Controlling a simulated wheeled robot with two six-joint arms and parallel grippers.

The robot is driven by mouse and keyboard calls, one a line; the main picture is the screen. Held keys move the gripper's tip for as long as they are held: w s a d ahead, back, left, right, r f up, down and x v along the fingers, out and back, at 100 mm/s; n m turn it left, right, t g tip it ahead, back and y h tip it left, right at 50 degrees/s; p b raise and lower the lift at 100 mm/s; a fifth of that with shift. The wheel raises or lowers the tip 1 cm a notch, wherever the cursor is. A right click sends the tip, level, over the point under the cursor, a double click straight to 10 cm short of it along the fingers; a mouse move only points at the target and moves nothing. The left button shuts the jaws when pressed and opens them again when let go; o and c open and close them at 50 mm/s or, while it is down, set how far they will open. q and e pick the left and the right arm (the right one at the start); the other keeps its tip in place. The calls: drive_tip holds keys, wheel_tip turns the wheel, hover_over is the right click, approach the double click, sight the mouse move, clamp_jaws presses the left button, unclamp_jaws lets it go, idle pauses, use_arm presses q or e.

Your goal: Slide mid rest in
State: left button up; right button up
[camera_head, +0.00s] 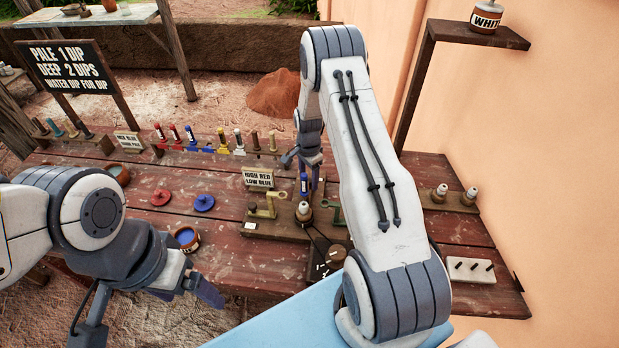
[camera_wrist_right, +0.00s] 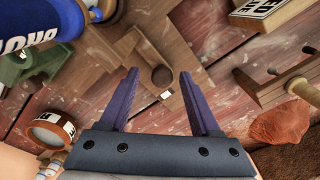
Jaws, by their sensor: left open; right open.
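On the work table, a yellow rest (camera_head: 268,206) stands left of a spindle with a pale knob (camera_head: 304,211), and a green rest (camera_head: 334,214) stands right of it. I cannot tell which one is the mid rest. My right gripper (camera_head: 303,160) is open and points down behind these parts, beside a blue labelled cylinder (camera_head: 304,184). Nothing is visibly held. My left gripper (camera_head: 190,288) is open and empty near the front edge.
A sign (camera_head: 258,179) reads HIGH RED LOW BLUE. A blue-filled pot (camera_head: 186,238), a red disc (camera_head: 161,197) and a blue disc (camera_head: 204,203) lie to the left. A rack of coloured sticks stands behind. A white pegged block (camera_head: 470,270) sits at right.

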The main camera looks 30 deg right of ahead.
wheel_tip(320, 180, up, 10)
drive_tip(key=b, duration=0.2)
drive_tip(key=shift+r+b, duration=0.15)
drive_tip(key=shift+b, duration=0.2)
